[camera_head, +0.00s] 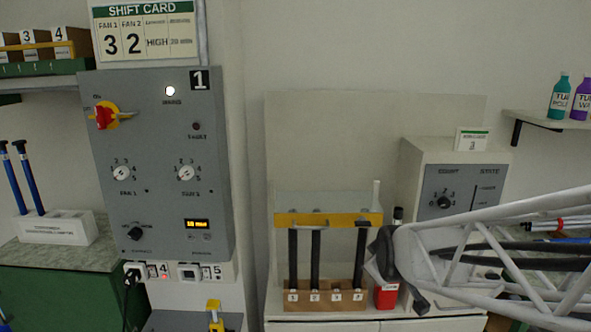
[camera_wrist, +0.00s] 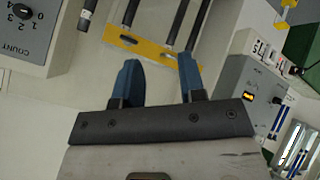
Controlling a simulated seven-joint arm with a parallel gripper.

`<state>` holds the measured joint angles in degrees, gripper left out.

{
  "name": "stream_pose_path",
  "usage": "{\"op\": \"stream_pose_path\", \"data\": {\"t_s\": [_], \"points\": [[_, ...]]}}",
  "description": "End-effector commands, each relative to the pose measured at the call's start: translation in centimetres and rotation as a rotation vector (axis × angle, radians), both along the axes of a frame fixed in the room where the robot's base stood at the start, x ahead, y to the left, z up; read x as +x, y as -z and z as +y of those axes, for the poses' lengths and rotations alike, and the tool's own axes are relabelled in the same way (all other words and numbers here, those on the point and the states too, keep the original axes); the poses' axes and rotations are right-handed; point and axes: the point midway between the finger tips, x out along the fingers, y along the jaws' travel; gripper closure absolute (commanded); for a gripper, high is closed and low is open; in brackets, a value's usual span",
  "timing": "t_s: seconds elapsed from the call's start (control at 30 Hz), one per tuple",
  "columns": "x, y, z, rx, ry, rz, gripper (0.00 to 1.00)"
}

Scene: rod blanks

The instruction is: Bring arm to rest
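My gripper (camera_wrist: 160,78) shows its two blue fingers spread apart in the wrist view, with nothing between them. In the head view its dark end (camera_head: 386,255) is at the right, in front of the right side of the rod rack, beside the red container. The wooden rack base (camera_head: 325,309) holds three dark upright rods (camera_head: 316,255) behind a yellow bar (camera_head: 328,219); the third numbered place from the left shows no rod. In the wrist view the yellow bar (camera_wrist: 150,45) and rods (camera_wrist: 178,22) lie beyond the fingertips, apart from them.
A red container (camera_head: 386,296) stands right of the rack, partly covered by my gripper. A grey box with a COUNT dial (camera_head: 446,195) is behind my arm. A grey control panel (camera_head: 158,165) stands left. Bottles (camera_head: 558,98) sit on a right shelf.

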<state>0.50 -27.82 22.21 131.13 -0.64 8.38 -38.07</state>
Motion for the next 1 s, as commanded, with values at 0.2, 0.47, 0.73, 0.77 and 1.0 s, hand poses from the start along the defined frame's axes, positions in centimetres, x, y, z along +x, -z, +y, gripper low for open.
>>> {"op": "stream_pose_path", "data": {"t_s": [0.2, 0.47, 0.73, 0.77, 1.0], "points": [[-7.2, -1.1, 0.0, 0.148, 0.174, 0.184, 0.63], [-16.2, -1.9, 0.1, 0.279, 0.414, 0.397, 0.63], [-21.8, -2.1, 0.1, 0.337, 0.582, 0.525, 0.63], [-22.1, -2.1, 0.1, 0.339, 0.591, 0.532, 0.63], [-22.7, -2.1, 0.1, 0.343, 0.609, 0.545, 0.63]]}}
